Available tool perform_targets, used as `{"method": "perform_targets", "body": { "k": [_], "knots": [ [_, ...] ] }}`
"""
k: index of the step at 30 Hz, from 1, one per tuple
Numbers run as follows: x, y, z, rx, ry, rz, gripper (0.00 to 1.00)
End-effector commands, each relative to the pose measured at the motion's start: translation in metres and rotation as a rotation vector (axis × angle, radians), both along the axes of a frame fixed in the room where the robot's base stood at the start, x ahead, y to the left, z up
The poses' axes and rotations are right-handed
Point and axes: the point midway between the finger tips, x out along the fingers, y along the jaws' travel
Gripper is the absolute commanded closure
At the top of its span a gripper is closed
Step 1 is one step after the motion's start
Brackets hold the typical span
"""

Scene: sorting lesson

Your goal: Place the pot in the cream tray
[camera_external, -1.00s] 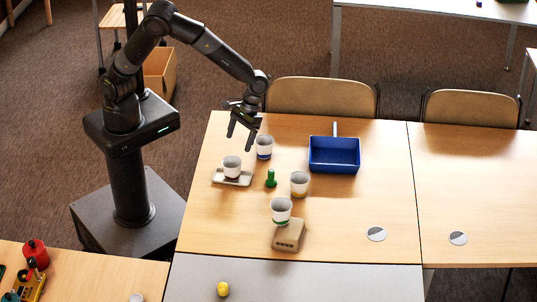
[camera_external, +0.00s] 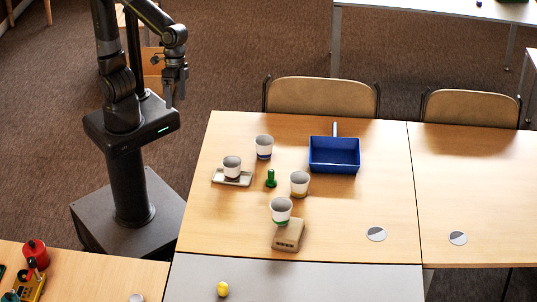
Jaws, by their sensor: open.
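A white pot (camera_external: 232,168) with a dark band near its foot stands upright in the small cream tray (camera_external: 248,181) at the left of the table. Three similar pots stand apart from the tray: one with a blue band (camera_external: 264,147), one with a yellow band (camera_external: 300,184), and one with a green band (camera_external: 281,211). My gripper (camera_external: 175,103) is open and empty, up beside my column, left of the table and well away from the pots.
A green peg-like piece (camera_external: 271,179) stands between the pots. A tan block (camera_external: 288,236) lies at the green-banded pot; whether they touch is unclear. A blue bin (camera_external: 334,155) sits at the back. A yellow piece (camera_external: 223,289) lies on the grey table. The table's right side is mostly clear.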

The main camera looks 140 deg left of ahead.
Motion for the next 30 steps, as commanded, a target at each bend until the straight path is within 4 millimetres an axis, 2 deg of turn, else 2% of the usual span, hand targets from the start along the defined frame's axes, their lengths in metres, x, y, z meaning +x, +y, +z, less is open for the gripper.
{"method": "perform_targets", "body": {
  "k": [3,9,15,20,30],
  "knots": [
    [-0.027,-0.019,0.016,0.08,-0.086,-0.131,0.17],
    [-0.068,-0.041,0.03,0.228,-0.213,-0.328,0.17],
    [-0.094,-0.05,0.034,0.342,-0.296,-0.452,0.17],
    [-0.101,-0.053,0.034,0.378,-0.318,-0.487,0.17],
    [-0.101,-0.053,0.034,0.38,-0.319,-0.489,0.17]
  ]
}}
